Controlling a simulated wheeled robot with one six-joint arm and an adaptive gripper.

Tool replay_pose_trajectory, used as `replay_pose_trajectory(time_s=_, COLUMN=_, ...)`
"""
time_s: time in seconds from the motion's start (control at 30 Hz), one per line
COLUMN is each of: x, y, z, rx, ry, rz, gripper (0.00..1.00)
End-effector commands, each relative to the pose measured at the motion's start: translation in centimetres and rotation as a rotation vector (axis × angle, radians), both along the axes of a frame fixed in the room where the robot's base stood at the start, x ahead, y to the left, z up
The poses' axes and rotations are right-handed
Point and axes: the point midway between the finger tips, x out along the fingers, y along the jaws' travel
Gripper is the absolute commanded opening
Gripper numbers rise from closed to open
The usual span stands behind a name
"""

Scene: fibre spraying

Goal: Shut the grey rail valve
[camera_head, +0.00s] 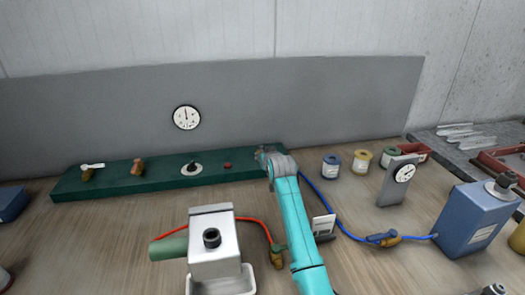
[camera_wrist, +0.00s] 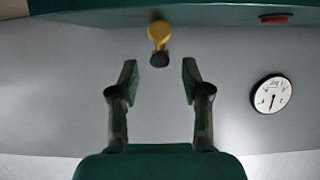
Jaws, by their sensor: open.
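The grey rail valve (camera_wrist: 158,35) shows in the wrist view as a brass-yellow body with a dark grey end, hanging from the green rail at the top of the picture. My gripper (camera_wrist: 159,68) is open. In the head view my gripper (camera_head: 264,156) is at the right end of the green rail (camera_head: 110,182), and the valve there is mostly hidden.
The rail also bears a white-levered valve (camera_head: 88,171), an orange-red fitting (camera_head: 137,167), a black knob (camera_head: 191,169) and a red button (camera_head: 227,165). A grey panel (camera_head: 320,105) with a gauge (camera_head: 186,117) stands behind. Spools, including a blue one (camera_head: 331,166), stand right of my arm.

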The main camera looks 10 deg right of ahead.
Motion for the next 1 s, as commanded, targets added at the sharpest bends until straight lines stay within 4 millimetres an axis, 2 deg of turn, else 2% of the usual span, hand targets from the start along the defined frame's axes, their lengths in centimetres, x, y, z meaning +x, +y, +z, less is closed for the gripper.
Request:
replay_pose_trajectory(time_s=0.37, x=-0.02, y=-0.01, z=-0.38, rx=0.0, ry=0.0, rz=0.0, gripper=0.48)
replay_pose_trajectory(time_s=0.5, x=-0.02, y=-0.01, z=-0.38, rx=0.0, ry=0.0, rz=0.0, gripper=0.13)
replay_pose_trajectory(time_s=0.57, x=-0.02, y=-0.01, z=-0.38, rx=0.0, ry=0.0, rz=0.0, gripper=0.0)
replay_pose_trajectory(time_s=1.0, x=0.27, y=-0.67, z=-0.35, rx=0.001, ry=0.0, rz=0.02, gripper=0.0)
